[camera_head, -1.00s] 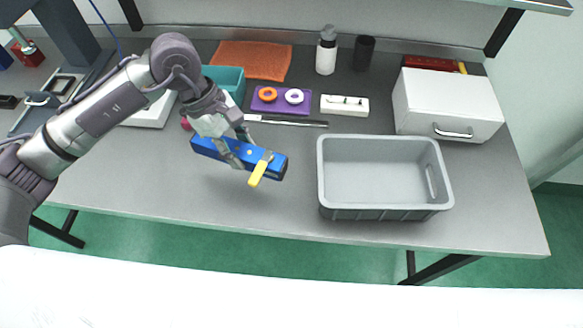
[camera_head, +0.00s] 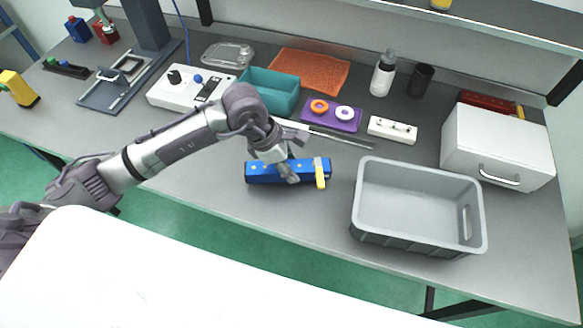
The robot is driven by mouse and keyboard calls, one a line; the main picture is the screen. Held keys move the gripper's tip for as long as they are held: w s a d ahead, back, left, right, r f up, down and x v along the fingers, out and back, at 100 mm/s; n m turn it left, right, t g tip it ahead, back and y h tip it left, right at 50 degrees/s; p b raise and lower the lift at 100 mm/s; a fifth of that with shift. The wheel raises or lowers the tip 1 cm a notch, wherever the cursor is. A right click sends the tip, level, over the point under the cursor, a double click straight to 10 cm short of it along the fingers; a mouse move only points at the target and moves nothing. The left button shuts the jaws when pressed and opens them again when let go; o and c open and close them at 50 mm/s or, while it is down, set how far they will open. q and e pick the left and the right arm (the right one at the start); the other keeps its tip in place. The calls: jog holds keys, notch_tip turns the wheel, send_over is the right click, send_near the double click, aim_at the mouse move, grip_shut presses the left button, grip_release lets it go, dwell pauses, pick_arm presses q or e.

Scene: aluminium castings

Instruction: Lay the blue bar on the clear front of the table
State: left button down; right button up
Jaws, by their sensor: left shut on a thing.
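The blue bar (camera_head: 262,173), with small round spots along its side and a yellow piece (camera_head: 320,174) at its right end, is at the front middle of the table (camera_head: 240,215). My left gripper (camera_head: 287,170) comes in from above and is shut on the bar right of its middle. The fingers hide part of the bar. The bar lies nearly level across the picture. I cannot tell whether its underside touches the table or hangs just above it. My right gripper is not in view.
A grey crate (camera_head: 364,200) stands right of the bar. Behind are a long rod (camera_head: 345,136), a teal bin (camera_head: 268,92), a purple tray with rings (camera_head: 330,115) and a white box (camera_head: 495,150).

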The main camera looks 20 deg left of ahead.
pick_arm(q)
notch_tip(320, 180, down, 2)
jog(key=shift+f, duration=0.1)
jog(key=c, duration=1.1)
grip_release()
jog(key=shift+f, duration=0.1)
jog(key=o, duration=0.4)
jog(key=shift+o, duration=0.2)
